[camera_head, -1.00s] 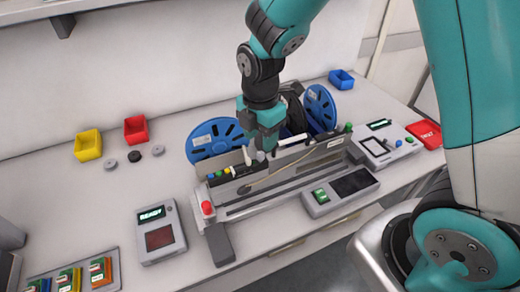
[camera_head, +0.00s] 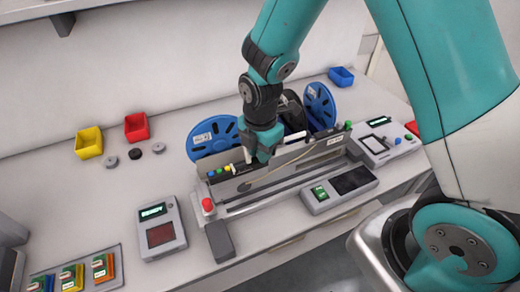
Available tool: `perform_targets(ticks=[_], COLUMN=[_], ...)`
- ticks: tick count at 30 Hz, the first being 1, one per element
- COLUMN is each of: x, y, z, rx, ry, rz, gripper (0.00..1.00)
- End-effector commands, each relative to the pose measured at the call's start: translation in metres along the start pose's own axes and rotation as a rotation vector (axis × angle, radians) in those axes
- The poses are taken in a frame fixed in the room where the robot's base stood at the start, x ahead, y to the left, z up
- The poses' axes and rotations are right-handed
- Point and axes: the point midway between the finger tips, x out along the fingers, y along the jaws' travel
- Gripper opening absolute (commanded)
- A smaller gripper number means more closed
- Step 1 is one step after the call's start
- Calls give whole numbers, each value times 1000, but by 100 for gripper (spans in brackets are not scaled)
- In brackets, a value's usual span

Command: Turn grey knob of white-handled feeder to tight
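The feeder trolley rig (camera_head: 275,197) lies along the middle of the bench, with slim feeders side by side in it. A white handle (camera_head: 295,137) shows just right of my gripper, on the feeder behind the front rail. My gripper (camera_head: 250,160) points down at the left part of the feeders, next to a row of small coloured buttons (camera_head: 220,171). Its fingers are small and dark here, and whether they are open or touch anything cannot be told. The grey knob cannot be made out; my gripper may cover it.
Blue reels (camera_head: 320,107) stand behind the feeders. A red button (camera_head: 208,205) is at the rig's left end. A READY display box (camera_head: 160,232) stands left, a screen panel (camera_head: 340,190) in front. Yellow (camera_head: 88,143) and red (camera_head: 136,127) bins sit at the back left.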

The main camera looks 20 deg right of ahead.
Motion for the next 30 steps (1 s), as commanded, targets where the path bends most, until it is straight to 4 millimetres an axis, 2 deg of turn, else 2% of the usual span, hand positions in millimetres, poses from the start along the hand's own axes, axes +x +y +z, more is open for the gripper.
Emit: perform_targets(ticks=[11, 30], x=[0, -1], y=[0, 1], z=[0, 0], rx=[87, 599], ry=[0, 0], rz=[0, 2], gripper=[0, 0])
